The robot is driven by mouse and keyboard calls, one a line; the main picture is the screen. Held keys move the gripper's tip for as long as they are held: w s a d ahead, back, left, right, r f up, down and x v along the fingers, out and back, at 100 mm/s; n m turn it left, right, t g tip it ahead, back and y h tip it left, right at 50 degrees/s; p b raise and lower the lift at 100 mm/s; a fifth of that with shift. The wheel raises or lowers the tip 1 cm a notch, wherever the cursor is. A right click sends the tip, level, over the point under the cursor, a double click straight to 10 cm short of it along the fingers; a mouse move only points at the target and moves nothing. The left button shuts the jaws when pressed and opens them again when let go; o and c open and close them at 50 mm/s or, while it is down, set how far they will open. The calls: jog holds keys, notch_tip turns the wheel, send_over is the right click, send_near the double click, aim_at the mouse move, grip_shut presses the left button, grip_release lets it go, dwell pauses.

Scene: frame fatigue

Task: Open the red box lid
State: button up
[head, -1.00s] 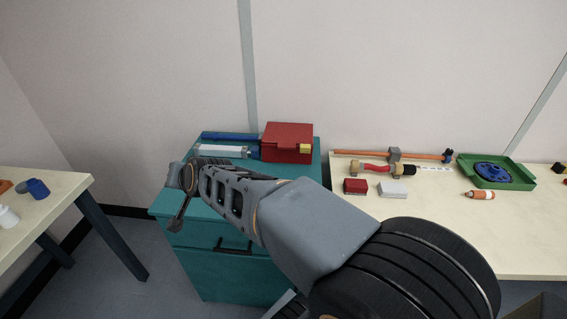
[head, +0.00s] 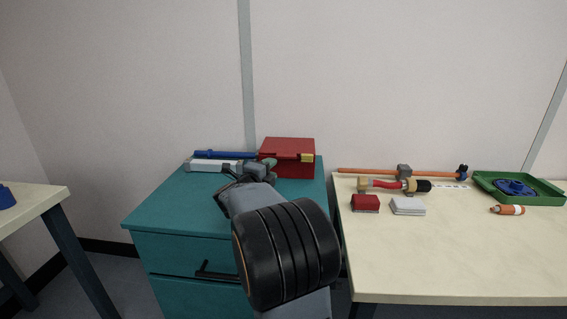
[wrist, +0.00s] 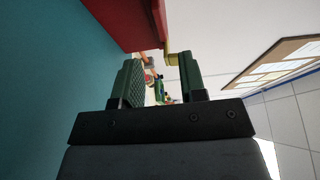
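The red box (head: 287,150) sits at the back right of the teal cabinet top, with its lid down. A yellow latch (head: 307,158) is on its front, towards the right. My gripper (head: 268,166) is in front of the box's left part and hides some of its front. In the wrist view my gripper (wrist: 163,68) is open, its two green-padded fingers apart with nothing held. There the red box (wrist: 122,18) is at the top left, and the yellow latch (wrist: 171,55) shows beyond the fingertips, near the right finger. I cannot tell whether a finger touches the box.
A blue bar (head: 222,154) and a pale bar (head: 205,166) lie left of the box on the cabinet (head: 170,211). A cream table (head: 450,250) at right holds a hammer, small blocks and a green tray (head: 484,177). The cabinet's front left top is clear.

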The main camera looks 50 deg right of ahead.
aim_at(285, 158)
jog(key=x, duration=0.9)
jog(key=shift+d+f+b, duration=0.1)
jog(key=shift+d+b, duration=0.1)
jog(key=shift+b, duration=0.2)
grip_shut()
